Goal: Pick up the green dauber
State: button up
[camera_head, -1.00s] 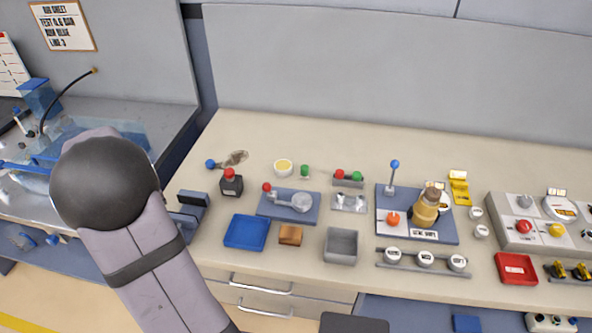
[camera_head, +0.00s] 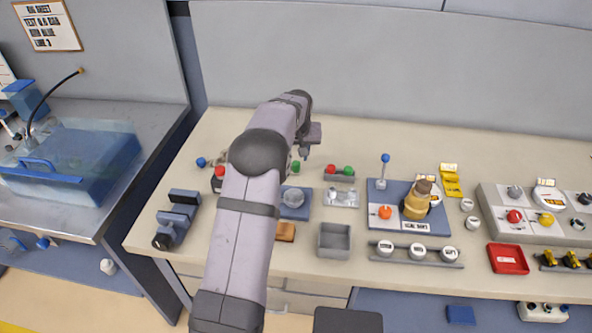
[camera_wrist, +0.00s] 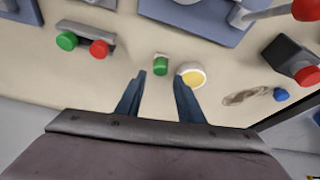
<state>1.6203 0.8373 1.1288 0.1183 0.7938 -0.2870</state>
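My gripper (camera_head: 305,153) is over the back of the bench. In the wrist view its two dark fingers (camera_wrist: 160,77) are apart and empty. A lone small green-topped piece (camera_wrist: 161,64) stands just beyond the gap between the fingertips, beside a yellow dish (camera_wrist: 192,74). In the head view this green piece (camera_head: 295,167) shows just below the gripper. A second green knob (camera_wrist: 66,41) sits beside a red one (camera_wrist: 99,48) on a small grey rack; in the head view that green knob (camera_head: 348,171) is right of my gripper. I cannot tell which green piece is the dauber.
A blue-knobbed lever (camera_head: 385,158) stands upright on a blue plate to the right. A red-topped block (camera_wrist: 293,62) and a small blue knob (camera_wrist: 281,94) are near the dish. A grey open box (camera_head: 334,241) is in front. Bare bench lies behind the rack.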

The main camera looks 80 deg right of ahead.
aim_at(296, 164)
jog(key=shift+p+x, duration=0.55)
jog(key=shift+x, duration=0.55)
jog(key=shift+f, duration=0.1)
jog(key=shift+p+x, duration=1.45)
jog(key=shift+x, duration=1)
jog(key=shift+s+a, duration=0.1)
jog(key=shift+a, duration=0.05)
jog(key=shift+c, duration=0.3)
jog(key=c, duration=0.8)
